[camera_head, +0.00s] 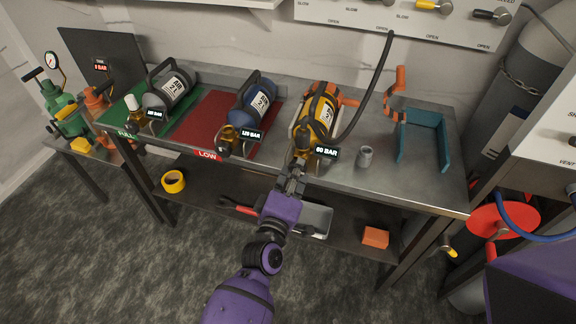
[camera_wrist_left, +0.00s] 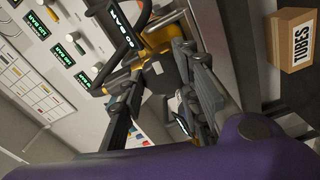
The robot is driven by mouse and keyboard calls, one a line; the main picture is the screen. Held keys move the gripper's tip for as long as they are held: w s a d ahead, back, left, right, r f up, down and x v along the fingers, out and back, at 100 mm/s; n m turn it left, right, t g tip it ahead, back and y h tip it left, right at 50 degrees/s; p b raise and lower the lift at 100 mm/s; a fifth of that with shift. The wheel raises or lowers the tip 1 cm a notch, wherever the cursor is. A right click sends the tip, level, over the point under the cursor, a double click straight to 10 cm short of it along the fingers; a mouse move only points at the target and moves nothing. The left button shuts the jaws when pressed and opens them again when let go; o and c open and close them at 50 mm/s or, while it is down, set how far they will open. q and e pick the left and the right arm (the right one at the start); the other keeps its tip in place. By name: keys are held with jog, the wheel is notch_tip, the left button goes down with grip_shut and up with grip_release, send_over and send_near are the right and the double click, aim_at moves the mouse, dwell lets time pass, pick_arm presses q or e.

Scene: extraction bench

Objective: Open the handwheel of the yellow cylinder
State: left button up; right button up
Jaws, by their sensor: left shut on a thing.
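The yellow cylinder (camera_head: 319,108) lies on the metal bench, with a black band and a white label. A "60 BAR" display (camera_head: 326,152) shows at its front end. My left gripper (camera_head: 294,175) reaches up to that front end and is shut on the handwheel, which is mostly hidden by the fingers. In the left wrist view, my left gripper's fingers (camera_wrist_left: 160,72) stand either side of a dark round part in front of the yellow cylinder (camera_wrist_left: 160,38). How far the handwheel is turned cannot be seen. My right gripper is out of view.
A blue cylinder (camera_head: 252,102) lies on the red "LOW" mat (camera_head: 190,132), left of the yellow one. A grey cylinder (camera_head: 168,90) lies near the green mat. A black hose (camera_head: 376,88) rises right of the yellow cylinder. A small metal cup (camera_head: 366,157) and blue cradle (camera_head: 428,140) stand farther right.

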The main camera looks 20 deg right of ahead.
pick_arm(q)
jog(key=shift+n, duration=0.5)
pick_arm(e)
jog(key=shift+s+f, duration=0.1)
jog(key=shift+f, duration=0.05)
pick_arm(q)
jog(key=o, duration=1.1)
jog(key=v, duration=1.2)
jog(key=shift+r, duration=0.1)
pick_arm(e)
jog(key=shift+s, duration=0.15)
pick_arm(q)
jog(key=shift+w, duration=0.1)
